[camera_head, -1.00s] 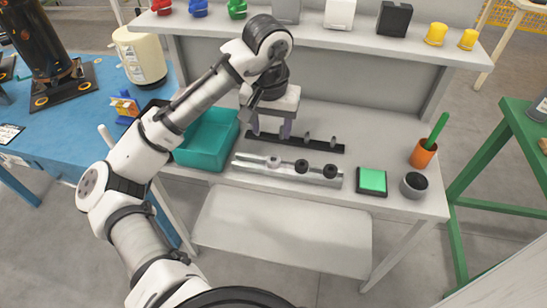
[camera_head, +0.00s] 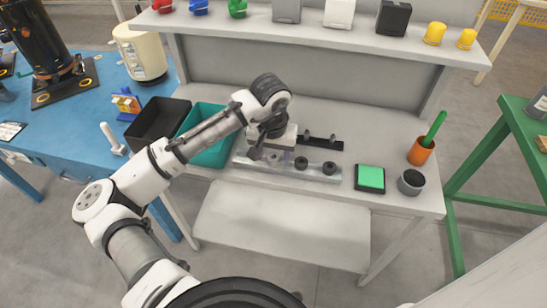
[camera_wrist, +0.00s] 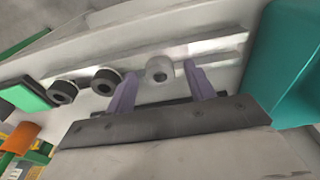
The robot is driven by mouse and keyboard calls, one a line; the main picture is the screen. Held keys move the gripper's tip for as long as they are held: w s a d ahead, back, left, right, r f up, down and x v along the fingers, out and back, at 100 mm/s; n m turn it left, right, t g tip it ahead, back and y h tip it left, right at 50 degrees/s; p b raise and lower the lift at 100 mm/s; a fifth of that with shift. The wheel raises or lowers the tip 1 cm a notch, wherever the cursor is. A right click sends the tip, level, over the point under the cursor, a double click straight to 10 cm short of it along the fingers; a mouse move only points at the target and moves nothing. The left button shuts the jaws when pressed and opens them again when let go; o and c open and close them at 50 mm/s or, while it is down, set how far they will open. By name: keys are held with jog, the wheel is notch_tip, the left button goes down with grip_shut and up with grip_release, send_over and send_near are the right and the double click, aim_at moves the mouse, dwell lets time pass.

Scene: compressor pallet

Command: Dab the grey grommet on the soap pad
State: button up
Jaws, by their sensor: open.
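The grey grommet (camera_wrist: 159,69) sits on the metal rail (camera_head: 325,175), to one side of two black grommets (camera_wrist: 105,81). In the wrist view my gripper (camera_wrist: 156,74) is open, with its two purple fingers on either side of the grey grommet and a gap to it. In the head view my gripper (camera_head: 279,158) is over the left part of the rail and hides most of the grey grommet. The soap pad (camera_head: 370,177), a green square in a black tray, lies right of the rail. It also shows at the left of the wrist view (camera_wrist: 28,97).
A teal bin (camera_head: 212,156) and a black bin (camera_head: 157,123) stand left of the rail. A dark strip with pegs (camera_head: 328,143) lies behind it. A grey cup (camera_head: 411,182) and an orange cup (camera_head: 420,152) holding a green stick stand right of the pad.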

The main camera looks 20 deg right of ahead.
jog(key=c, duration=1)
jog(key=shift+r, duration=0.1)
